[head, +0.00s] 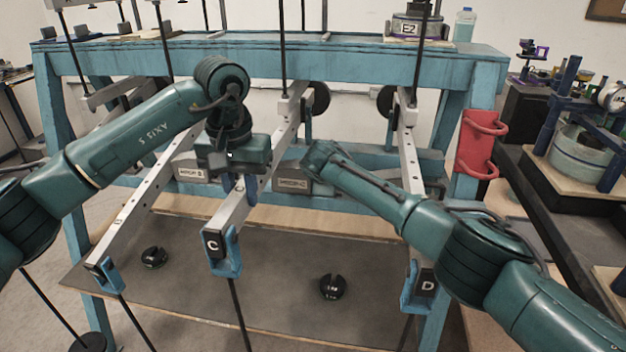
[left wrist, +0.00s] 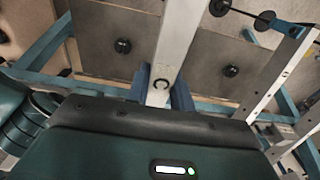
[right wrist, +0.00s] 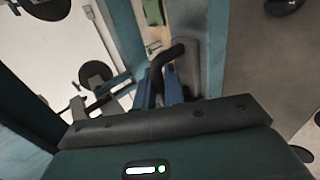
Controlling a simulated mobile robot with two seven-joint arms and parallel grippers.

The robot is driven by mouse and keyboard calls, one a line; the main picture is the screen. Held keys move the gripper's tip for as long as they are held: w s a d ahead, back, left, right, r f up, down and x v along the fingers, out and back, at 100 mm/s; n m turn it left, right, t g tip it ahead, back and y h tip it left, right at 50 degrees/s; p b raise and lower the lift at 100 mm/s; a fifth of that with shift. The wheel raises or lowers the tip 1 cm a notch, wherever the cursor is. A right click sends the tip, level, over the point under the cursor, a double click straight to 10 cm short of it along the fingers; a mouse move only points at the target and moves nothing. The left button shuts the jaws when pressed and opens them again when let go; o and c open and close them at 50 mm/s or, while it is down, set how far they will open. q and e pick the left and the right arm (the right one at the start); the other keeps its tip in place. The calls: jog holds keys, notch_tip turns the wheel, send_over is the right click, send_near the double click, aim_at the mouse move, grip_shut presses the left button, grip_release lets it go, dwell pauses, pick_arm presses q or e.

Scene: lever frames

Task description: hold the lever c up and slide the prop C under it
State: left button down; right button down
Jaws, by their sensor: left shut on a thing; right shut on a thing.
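Lever C (head: 228,210) is a pale metal beam with holes, sloping towards me to a blue end bracket marked C. My left gripper (head: 240,188) is shut on it partway along; the left wrist view shows its blue fingers on both sides of the beam (left wrist: 180,45). Prop C (head: 293,183) is a grey block with a label, low behind the lever and to its right. My right gripper (head: 308,163) is beside it, its fingers mostly hidden in the head view. In the right wrist view the fingers are shut on a black bent handle (right wrist: 168,57) on a grey plate.
Another lever (head: 150,205) lies to the left, and lever D (head: 410,160) to the right. A blue frame (head: 350,62) spans above. Black slotted weights (head: 333,287) sit on the grey board (head: 275,290) below. A red bracket (head: 476,145) is on the right post.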

pick_arm(q)
jog(key=shift+w+r, duration=0.15)
jog(key=shift+r, duration=0.1)
pick_arm(e)
jog(key=shift+w+a+r, duration=0.1)
jog(key=shift+a, duration=0.95)
jog(key=shift+w+a+r, duration=0.1)
jog(key=shift+a, duration=0.9)
jog(key=c, duration=1.9)
grip_release()
jog(key=shift+s, duration=0.1)
jog(key=shift+o, duration=1.9)
jog(key=shift+d, duration=0.15)
pick_arm(q)
jog(key=shift+s, duration=0.2)
pick_arm(e)
jog(key=shift+d+f, duration=0.1)
jog(key=shift+d, duration=0.15)
